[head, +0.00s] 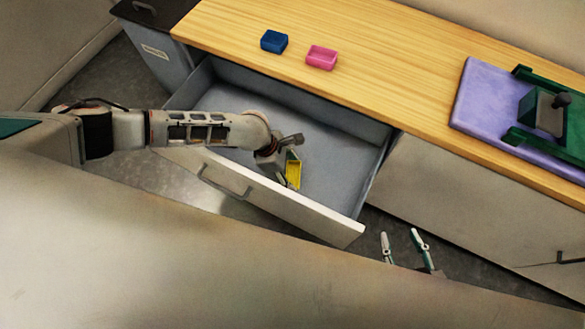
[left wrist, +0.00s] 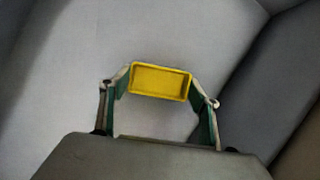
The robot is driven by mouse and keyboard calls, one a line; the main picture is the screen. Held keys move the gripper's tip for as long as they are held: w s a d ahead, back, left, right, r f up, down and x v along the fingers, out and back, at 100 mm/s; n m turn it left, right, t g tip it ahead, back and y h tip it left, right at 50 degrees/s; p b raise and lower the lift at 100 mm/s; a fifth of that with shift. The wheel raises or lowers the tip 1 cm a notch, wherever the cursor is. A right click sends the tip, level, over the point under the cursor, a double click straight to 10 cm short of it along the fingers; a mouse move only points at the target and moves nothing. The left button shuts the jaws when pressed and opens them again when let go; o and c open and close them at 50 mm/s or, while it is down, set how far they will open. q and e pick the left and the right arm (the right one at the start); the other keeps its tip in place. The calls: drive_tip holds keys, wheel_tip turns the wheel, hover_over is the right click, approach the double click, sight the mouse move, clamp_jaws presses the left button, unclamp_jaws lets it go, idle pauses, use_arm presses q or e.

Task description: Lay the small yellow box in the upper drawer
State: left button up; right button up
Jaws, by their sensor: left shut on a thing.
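The small yellow box (head: 293,175) is between the fingers of my left gripper (head: 290,163), over the inside of the open upper drawer (head: 340,140). In the left wrist view the yellow box (left wrist: 160,82) shows its open, hollow side, with a finger of my left gripper (left wrist: 160,95) against each end. The grey drawer floor (left wrist: 60,70) lies behind it; I cannot tell whether the box touches it. My right gripper (head: 405,245) is at the lower right in the head view, outside the drawer, with its two fingers apart and nothing between them.
The wooden counter (head: 400,60) runs above the drawer. A blue box (head: 274,41) and a pink box (head: 321,57) sit on it. A purple mat (head: 480,100) with a green frame (head: 575,130) lies at right. A grey bin (head: 165,65) stands left of the drawer. The drawer's right part looks empty.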

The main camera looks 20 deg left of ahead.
sight(288, 174)
use_arm(q)
drive_tip(key=shift+r, duration=0.15)
drive_tip(key=shift+c, duration=0.2)
drive_tip(key=o, duration=0.7)
drive_tip(key=shift+f, duration=0.2)
drive_tip(key=shift+o, duration=0.4)
use_arm(e)
drive_tip(key=shift+w+d, duration=0.1)
drive_tip(key=shift+w, duration=0.1)
drive_tip(key=shift+s, duration=0.1)
use_arm(q)
drive_tip(key=shift+r, duration=0.15)
drive_tip(key=v, duration=0.1)
drive_tip(key=p+v, duration=0.1)
drive_tip(key=v, duration=0.1)
drive_tip(key=p+v, duration=0.1)
drive_tip(key=shift+w+r, duration=0.3)
drive_tip(key=shift+w, duration=0.05)
drive_tip(key=p+v, duration=0.3)
drive_tip(key=v, duration=0.4)
drive_tip(key=shift+s+a+r, duration=0.15)
drive_tip(key=shift+s+r, duration=0.1)
drive_tip(key=shift+s, duration=0.2)
use_arm(e)
drive_tip(key=shift+s+d+r+h, duration=0.2)
drive_tip(key=shift+s+d+h, duration=0.1)
drive_tip(key=shift+s+d, duration=0.35)
